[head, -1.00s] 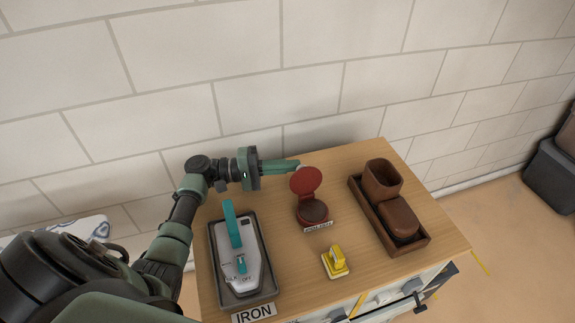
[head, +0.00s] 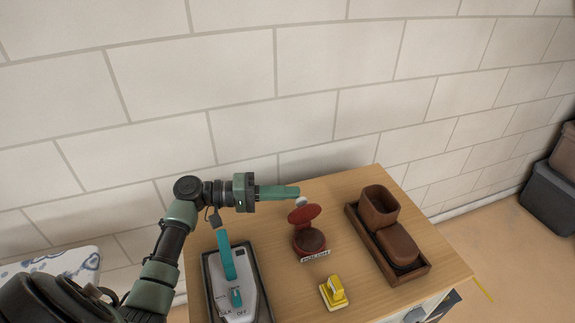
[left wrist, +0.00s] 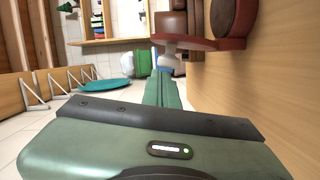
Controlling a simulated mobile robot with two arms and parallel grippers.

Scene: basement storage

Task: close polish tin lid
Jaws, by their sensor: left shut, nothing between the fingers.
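The polish tin (head: 310,242) is a round, dark red tin with brown polish in it, standing on the wooden cabinet top. Its red lid (head: 304,213) is hinged at the back and tilts forward over the tin, partly open. My left gripper (head: 297,191) is shut and empty, just behind and above the lid, close to a small whitish knob (head: 301,202) at the lid's upper edge. In the left wrist view the lid (left wrist: 205,44) shows edge-on beyond the fingers (left wrist: 161,90), with the pale knob against or very near the fingertips. My right gripper is not in view.
A yellow object (head: 334,291) stands in front of the tin. A brown boot (head: 392,232) lies in a wooden tray (head: 421,271) at right. A block wall rises behind.

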